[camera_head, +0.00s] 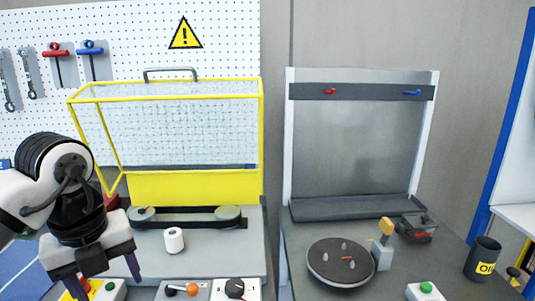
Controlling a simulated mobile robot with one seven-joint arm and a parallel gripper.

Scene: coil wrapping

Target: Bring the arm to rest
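My arm comes in from the left edge, and my gripper (108,272) hangs at the lower left, pointing down.
A yellow guard cage (195,188) stands behind a belt with two rollers (187,217). Control boxes with an orange-knobbed lever (192,289) and a black dial (235,288) line the front. A dark turntable (335,275) and black cup (484,257) are at right.

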